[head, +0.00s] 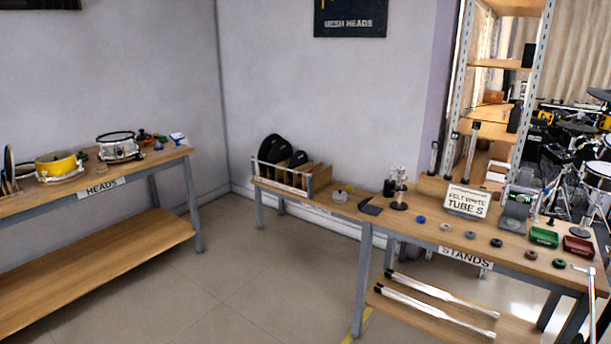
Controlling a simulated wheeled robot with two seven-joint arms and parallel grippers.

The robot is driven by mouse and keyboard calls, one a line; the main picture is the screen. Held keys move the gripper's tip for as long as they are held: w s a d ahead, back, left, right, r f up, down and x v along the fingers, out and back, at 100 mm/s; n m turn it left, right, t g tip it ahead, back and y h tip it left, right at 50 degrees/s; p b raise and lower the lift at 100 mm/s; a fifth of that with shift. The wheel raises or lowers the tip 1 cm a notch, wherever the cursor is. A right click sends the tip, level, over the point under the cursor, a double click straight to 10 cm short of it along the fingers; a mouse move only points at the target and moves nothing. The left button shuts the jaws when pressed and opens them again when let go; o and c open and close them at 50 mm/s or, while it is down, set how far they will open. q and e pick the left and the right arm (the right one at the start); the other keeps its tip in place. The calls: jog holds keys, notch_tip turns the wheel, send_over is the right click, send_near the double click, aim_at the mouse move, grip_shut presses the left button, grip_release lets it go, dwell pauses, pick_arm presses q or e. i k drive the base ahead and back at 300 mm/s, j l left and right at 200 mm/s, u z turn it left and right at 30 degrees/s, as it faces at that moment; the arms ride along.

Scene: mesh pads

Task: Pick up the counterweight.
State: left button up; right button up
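I cannot tell which object is the counterweight. On the stands table (395,222) at the right, several small round pieces lie in a row: a blue one (420,219), a beige one (445,227), a grey one (470,235), a black one (496,243), a dark red one (530,254) and a green one (558,263). A small pale round object (340,196) sits further left on that table. A dark upright fitting on a round base (399,205) stands near the middle. Neither of my grippers shows in the head view.
A green tray (544,237), a red tray (578,246), a grey device with a green display (517,205) and a sign (467,201) crowd the table's right part. Metal tubes (435,314) lie on its lower shelf. The heads table (120,180) stands left. The floor (270,270) between is clear.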

aim_at(390, 185)
jog(key=i+j, duration=0.35)
jog(key=i, duration=0.2)
jog(key=i+j+z, duration=0.1)
jog(key=i+j, duration=0.3)
jog(key=i, duration=0.2)
jog(key=i+l, duration=0.35)
jog(key=i, duration=0.15)
jog(key=i+l+z, duration=0.1)
jog(key=i+l, duration=0.25)
jog(key=i, duration=0.15)
jog(key=i+l, duration=0.1)
jog(key=l, duration=0.2)
jog(key=i+l, duration=0.15)
jog(key=l, duration=0.15)
jog(key=i+l, duration=0.1)
jog(key=l, duration=0.2)
